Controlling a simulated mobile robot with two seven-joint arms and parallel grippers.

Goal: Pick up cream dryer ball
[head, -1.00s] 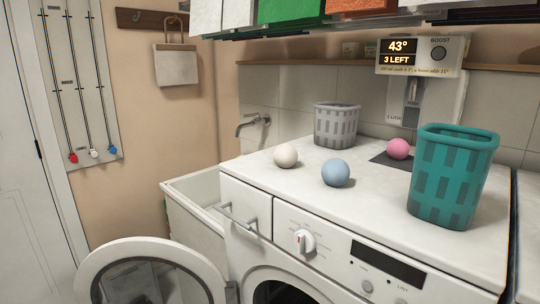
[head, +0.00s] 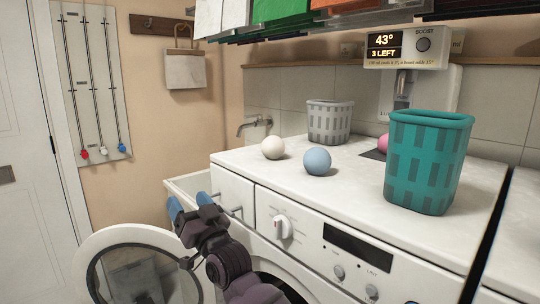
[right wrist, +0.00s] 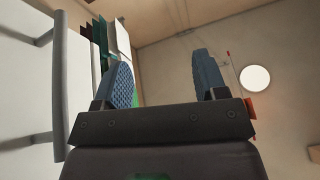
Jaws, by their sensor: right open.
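The cream dryer ball (head: 273,148) rests on the white washer top (head: 350,190), near its left edge. A blue ball (head: 317,161) sits just to its right and nearer to me. A pink ball (head: 383,143) is farther right, partly hidden by the teal basket (head: 427,165). My right gripper (head: 189,205) is below and left of the cream ball, in front of the washer and apart from it. In the right wrist view its two blue fingers (right wrist: 160,80) stand apart with nothing between them. My left gripper is out of view.
A grey basket (head: 329,122) stands behind the balls. The round washer door (head: 97,245) hangs open at lower left. Drawer handles (head: 234,211) stick out beside my right gripper. A dispenser with a display (head: 405,48) hangs on the back wall.

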